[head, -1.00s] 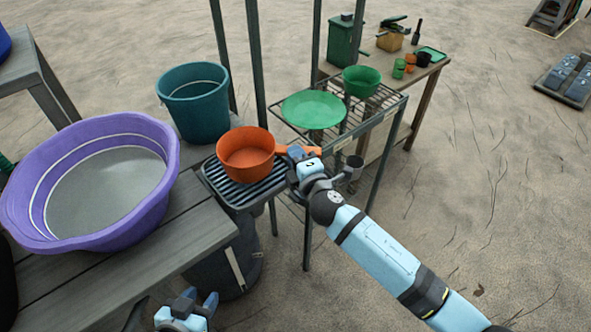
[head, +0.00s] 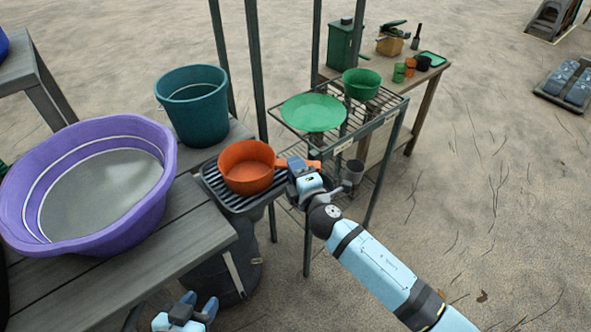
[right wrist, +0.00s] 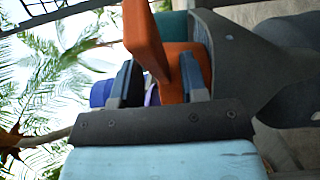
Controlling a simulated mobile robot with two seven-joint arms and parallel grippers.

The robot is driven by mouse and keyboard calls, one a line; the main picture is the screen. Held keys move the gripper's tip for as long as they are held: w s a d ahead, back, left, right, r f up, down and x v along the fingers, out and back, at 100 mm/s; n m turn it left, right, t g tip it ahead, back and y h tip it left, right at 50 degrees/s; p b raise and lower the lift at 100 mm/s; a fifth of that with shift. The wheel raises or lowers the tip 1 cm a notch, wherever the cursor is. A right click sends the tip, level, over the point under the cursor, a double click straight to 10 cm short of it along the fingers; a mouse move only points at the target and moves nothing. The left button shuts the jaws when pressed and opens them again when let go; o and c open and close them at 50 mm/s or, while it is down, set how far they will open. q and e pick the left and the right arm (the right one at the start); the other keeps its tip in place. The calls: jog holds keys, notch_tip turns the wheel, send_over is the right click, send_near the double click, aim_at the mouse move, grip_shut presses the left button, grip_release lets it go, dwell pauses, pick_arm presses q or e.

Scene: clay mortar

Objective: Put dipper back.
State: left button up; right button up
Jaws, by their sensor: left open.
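The dipper (head: 246,177) is an orange pan with a straight handle. It is upright at the dark ribbed rack (head: 212,184); whether its base bears fully on the ribs is hidden. My right gripper (head: 302,168) is at its handle, with orange showing on both sides of the fingers. In the right wrist view the orange handle (right wrist: 144,38) passes between my right fingers (right wrist: 160,86). My left gripper (head: 196,306) is open and empty at the bottom edge, below the bench.
A purple basin (head: 40,225) and a teal bucket (head: 195,115) stand on the wooden bench left of the dipper. A wire shelf (head: 375,118) behind holds a green plate (head: 314,112) and a green bowl (head: 361,84). A grey cup (head: 354,171) is near my right wrist.

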jog(key=shift+r, duration=0.1)
jog(key=v, duration=1.2)
jog(key=shift+p, duration=0.35)
